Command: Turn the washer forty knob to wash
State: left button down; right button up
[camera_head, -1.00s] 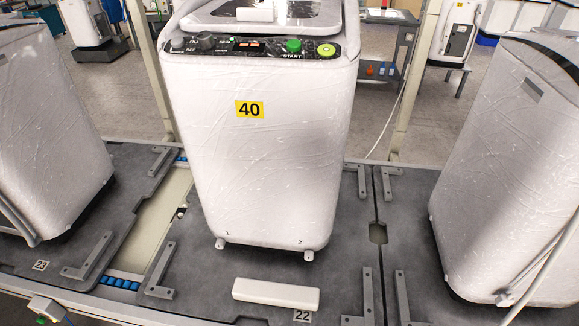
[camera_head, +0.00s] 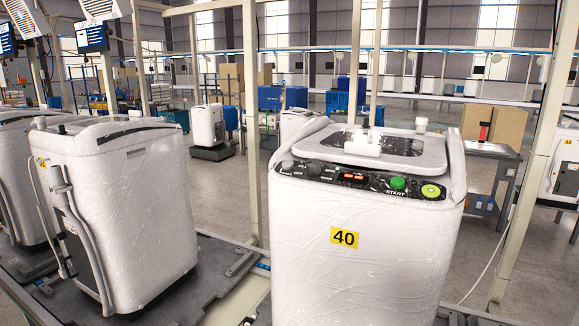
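The washer with the yellow 40 label (camera_head: 344,237) stands upright at the centre right in the head view, wrapped in clear film. Its dark control panel (camera_head: 325,173) runs along the front top edge. The knob (camera_head: 287,166) is at the panel's left end, and its pointer direction is too small to tell. Reddish displays (camera_head: 353,177), a green START button (camera_head: 398,183) and a yellow-green round button (camera_head: 431,191) sit further right. The lid (camera_head: 400,146) is closed. Neither of my grippers is in view.
Another wrapped washer (camera_head: 130,200) stands to the left on a dark pallet (camera_head: 175,300), with a gap before washer 40. Pale posts rise behind washer 40 on both sides (camera_head: 250,120). A grey table (camera_head: 490,160) stands behind right. The floor behind is partly open.

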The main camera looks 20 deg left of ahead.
aim_at(313, 165)
jog(key=l+u, duration=0.2)
jog(key=l, duration=0.2)
jog(key=k+l+u, duration=0.1)
jog(key=l+u, duration=0.15)
jog(key=l, duration=0.2)
jog(key=k+l+u, duration=0.2)
jog(key=l, duration=0.2)
jog(key=l+u, duration=0.2)
jog(key=l, duration=0.2)
